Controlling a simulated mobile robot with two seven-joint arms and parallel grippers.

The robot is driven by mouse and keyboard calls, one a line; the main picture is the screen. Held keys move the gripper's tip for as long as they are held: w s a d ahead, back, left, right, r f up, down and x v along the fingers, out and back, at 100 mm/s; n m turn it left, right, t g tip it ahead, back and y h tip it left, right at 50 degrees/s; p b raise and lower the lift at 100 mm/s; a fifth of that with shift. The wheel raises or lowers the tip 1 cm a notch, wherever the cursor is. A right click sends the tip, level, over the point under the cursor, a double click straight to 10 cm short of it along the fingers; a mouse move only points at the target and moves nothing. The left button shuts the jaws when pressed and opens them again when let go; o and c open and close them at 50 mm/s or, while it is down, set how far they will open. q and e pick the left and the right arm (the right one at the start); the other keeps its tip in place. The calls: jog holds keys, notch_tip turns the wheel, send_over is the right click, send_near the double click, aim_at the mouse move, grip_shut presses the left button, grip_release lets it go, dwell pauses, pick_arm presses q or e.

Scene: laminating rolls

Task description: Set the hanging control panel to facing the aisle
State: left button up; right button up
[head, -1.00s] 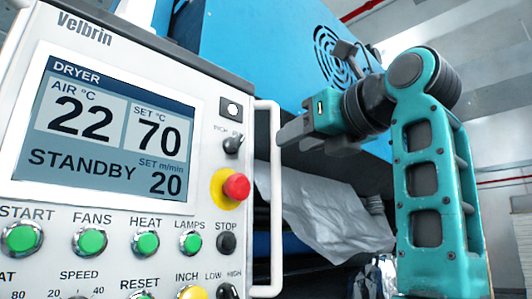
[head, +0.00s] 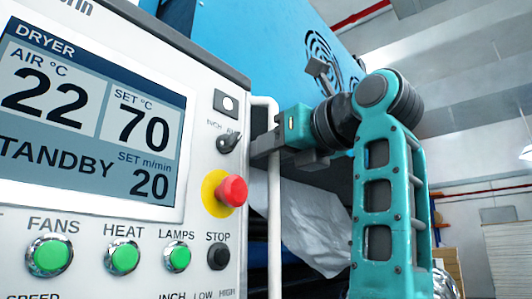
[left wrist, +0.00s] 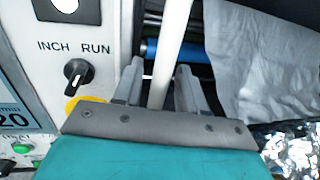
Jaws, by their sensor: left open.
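The hanging control panel (head: 228,160) is a pale box with a lit DRYER screen (head: 85,120), filling the left of the head view. A white vertical handle bar (head: 274,225) runs down its right edge; it also crosses the left wrist view (left wrist: 172,50). My left gripper (head: 264,146) comes to the bar from the right, at about the height of the selector knob. In the left wrist view its two fingers (left wrist: 158,82) are apart, one on each side of the bar. I cannot tell whether either finger touches it. My right gripper is not in view.
A red stop button (head: 232,191) and an INCH/RUN knob (left wrist: 75,72) stick out close to the fingers. A blue machine (head: 270,45) and a draped pale sheet (head: 315,225) are behind the bar. Open room shows at the right.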

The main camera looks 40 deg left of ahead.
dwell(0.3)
pick_arm(q)
grip_shut()
dwell(0.5)
